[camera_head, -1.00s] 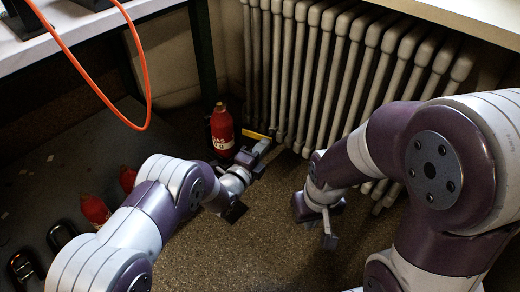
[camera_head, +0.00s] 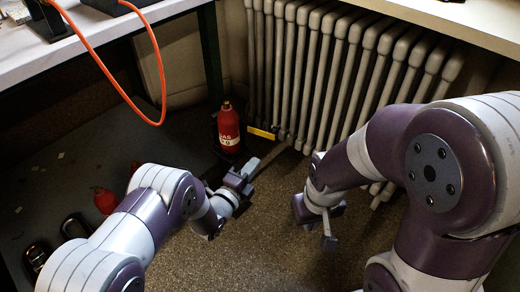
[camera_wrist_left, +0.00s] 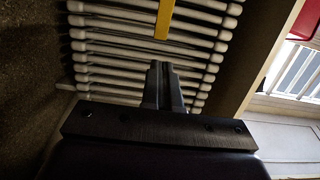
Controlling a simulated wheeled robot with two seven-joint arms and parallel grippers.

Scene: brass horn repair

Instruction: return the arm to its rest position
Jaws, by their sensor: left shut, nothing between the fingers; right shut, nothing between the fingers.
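My left arm (camera_head: 150,210) comes in from the lower left in the head view. Its gripper (camera_head: 245,172) is shut and empty, above the brown floor in front of the radiator. In the left wrist view its two fingers (camera_wrist_left: 163,85) are together with nothing between them. My right gripper (camera_head: 328,240) hangs over the floor to the right, shut and empty. The two grippers are apart.
A white radiator (camera_head: 320,75) stands behind the grippers. A red bottle (camera_head: 228,130) stands beyond the left gripper, near a yellow strip (camera_head: 262,133). A workbench (camera_head: 100,35) with an orange cable (camera_head: 110,80) is upper left. Open floor (camera_head: 265,245) lies between the arms.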

